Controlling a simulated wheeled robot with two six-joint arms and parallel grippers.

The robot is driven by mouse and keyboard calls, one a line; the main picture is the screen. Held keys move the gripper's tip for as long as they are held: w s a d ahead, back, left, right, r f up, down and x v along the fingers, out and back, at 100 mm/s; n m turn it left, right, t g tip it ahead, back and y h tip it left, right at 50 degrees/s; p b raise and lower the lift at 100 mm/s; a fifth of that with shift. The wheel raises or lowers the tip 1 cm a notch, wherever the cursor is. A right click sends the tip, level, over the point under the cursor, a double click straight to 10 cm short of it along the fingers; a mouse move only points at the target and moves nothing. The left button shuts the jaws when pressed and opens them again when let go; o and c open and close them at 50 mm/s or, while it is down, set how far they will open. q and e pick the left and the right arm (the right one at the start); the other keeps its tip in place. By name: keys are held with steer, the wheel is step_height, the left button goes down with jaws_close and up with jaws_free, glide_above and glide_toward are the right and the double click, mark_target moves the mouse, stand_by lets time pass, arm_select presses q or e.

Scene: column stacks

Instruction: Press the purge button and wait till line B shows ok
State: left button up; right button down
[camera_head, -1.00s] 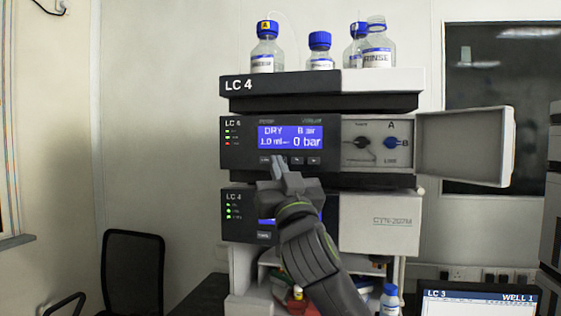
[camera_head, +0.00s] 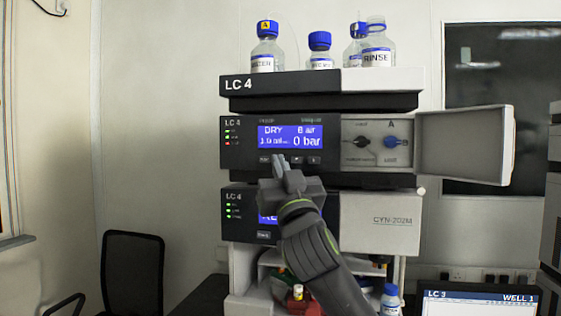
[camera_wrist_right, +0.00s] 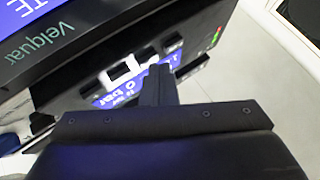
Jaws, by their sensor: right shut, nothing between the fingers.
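The pump module (camera_head: 235,160) of the LC 4 stack has a blue display (camera_head: 290,136) that reads "DRY", "B air" and "0 bar". Below the display is a row of small buttons (camera_head: 314,160); their labels are too small to read. My right gripper (camera_head: 281,161) is shut and empty, its fingertips at the second button from the left, which they partly cover. My left gripper is not in view.
Green lamps and one red lamp (camera_head: 228,143) show at the panel's left. An open door (camera_head: 465,145) swings out right of the valve knobs (camera_head: 362,142). Bottles (camera_head: 377,45) stand on top. A lower module (camera_head: 380,222) sits behind my right arm.

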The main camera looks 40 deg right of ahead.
steer(key=shift+w+d, duration=0.15)
steer(key=shift+d, duration=0.05)
steer(key=shift+a, duration=0.15)
stand_by(0.5)
steer(key=shift+s+a, duration=0.5)
steer(key=shift+s, duration=0.05)
steer(key=s+a+p, duration=0.1)
steer(key=s+a, duration=0.2)
steer(key=shift+s+a, duration=0.1)
steer(key=shift+a, duration=0.3)
steer(key=shift+f, duration=0.15)
stand_by(4.8)
